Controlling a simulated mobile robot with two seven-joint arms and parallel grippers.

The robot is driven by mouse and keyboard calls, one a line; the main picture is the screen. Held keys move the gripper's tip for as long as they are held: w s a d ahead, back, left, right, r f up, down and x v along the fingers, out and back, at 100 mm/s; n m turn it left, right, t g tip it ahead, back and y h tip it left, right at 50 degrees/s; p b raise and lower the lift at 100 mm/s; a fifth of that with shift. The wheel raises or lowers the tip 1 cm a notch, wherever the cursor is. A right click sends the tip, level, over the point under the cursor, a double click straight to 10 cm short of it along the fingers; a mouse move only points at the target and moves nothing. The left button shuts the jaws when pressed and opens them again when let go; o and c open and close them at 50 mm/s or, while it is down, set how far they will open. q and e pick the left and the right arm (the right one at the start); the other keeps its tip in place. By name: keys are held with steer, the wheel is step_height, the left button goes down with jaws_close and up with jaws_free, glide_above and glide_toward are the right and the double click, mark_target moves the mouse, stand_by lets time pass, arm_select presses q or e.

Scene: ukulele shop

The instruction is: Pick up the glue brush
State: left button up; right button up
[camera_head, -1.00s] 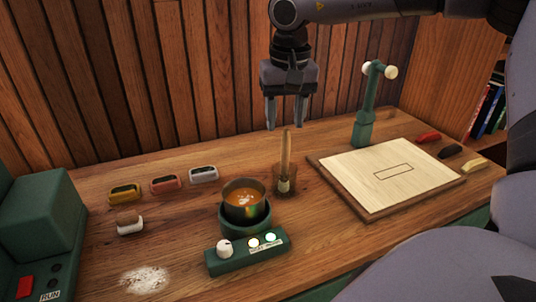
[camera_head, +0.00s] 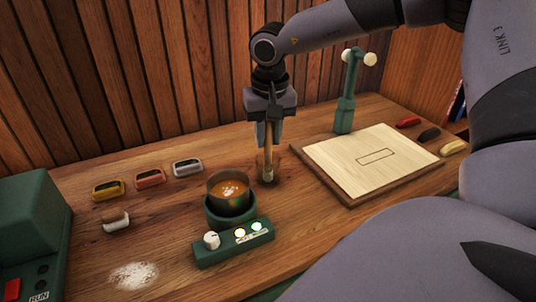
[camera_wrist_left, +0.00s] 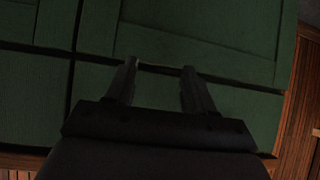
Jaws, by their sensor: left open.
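The glue brush (camera_head: 267,150) stands upright in a small clear jar (camera_head: 268,174) behind and to the right of the glue pot (camera_head: 229,187). Its bristle end is low in the jar. My right gripper (camera_head: 268,141) points straight down from above, with its fingers around the upper part of the brush handle. I cannot tell whether the fingers press on the handle. My left gripper (camera_wrist_left: 160,75) is open and empty in the left wrist view, in front of green panels; it is not in the head view.
The glue pot sits on a green warmer with a knob and lit buttons (camera_head: 235,243). A wooden board (camera_head: 350,188) and a green stand (camera_head: 345,105) are at the right. Several small colored items (camera_head: 150,178) line the left back. White powder (camera_head: 134,274) lies at front left.

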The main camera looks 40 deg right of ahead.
jaws_close()
steer(key=shift+r, duration=0.15)
